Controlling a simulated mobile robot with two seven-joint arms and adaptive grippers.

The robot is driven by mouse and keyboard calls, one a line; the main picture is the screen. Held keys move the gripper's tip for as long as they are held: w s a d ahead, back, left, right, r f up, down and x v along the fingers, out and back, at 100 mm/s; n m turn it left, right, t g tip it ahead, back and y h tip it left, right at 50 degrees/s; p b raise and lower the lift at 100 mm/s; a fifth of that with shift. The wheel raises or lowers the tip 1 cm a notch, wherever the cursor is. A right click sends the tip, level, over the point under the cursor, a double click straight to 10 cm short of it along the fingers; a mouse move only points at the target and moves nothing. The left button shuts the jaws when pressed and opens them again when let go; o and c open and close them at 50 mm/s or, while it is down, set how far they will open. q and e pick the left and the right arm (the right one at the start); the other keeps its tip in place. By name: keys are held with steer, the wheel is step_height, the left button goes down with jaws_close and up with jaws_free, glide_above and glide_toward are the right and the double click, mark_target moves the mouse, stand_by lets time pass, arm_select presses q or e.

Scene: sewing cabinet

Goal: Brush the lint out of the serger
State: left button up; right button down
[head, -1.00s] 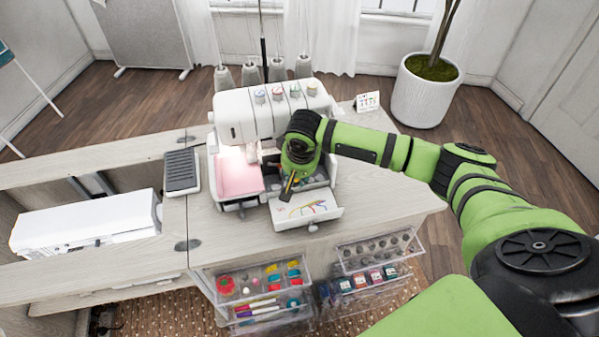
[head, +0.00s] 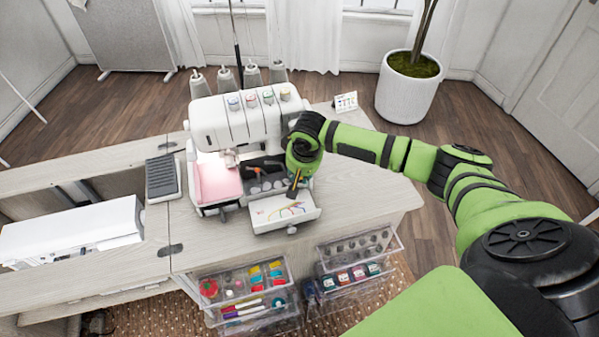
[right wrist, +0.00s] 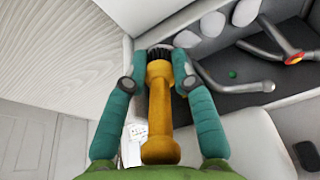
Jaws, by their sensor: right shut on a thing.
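The white serger (head: 245,118) stands on the cabinet top with its front cover (head: 268,216) folded down, showing a colored threading diagram. My right gripper (right wrist: 160,62) is shut on a brush (right wrist: 158,105) with a yellow-orange handle and dark bristles. In the head view the brush (head: 294,186) is at the right end of the open looper bay. Several pale grey lint tufts (right wrist: 212,24) lie in the bay, beyond the bristles in the right wrist view. Metal looper arms (right wrist: 245,84) and a small green speck (right wrist: 232,74) are also there. My left gripper is out of view.
A black foot pedal (head: 162,178) lies left of the serger. Thread cones (head: 252,76) stand behind it, and a small card (head: 345,101) is at the back right. Clear drawers (head: 245,292) jut out below the front edge. The tabletop to the right is clear.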

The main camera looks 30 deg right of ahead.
steer(key=shift+f, duration=0.55)
steer(key=shift+a+r, duration=0.1)
stand_by(0.3)
steer(key=shift+w+a+r+p, duration=0.1)
steer(key=shift+a+p, duration=0.2)
steer(key=shift+p, duration=0.05)
steer(key=shift+a, duration=0.2)
steer(key=shift+w+a+p, duration=0.2)
steer(key=shift+a+p, duration=0.25)
steer(key=shift+a, duration=0.05)
steer(key=shift+a, duration=0.1)
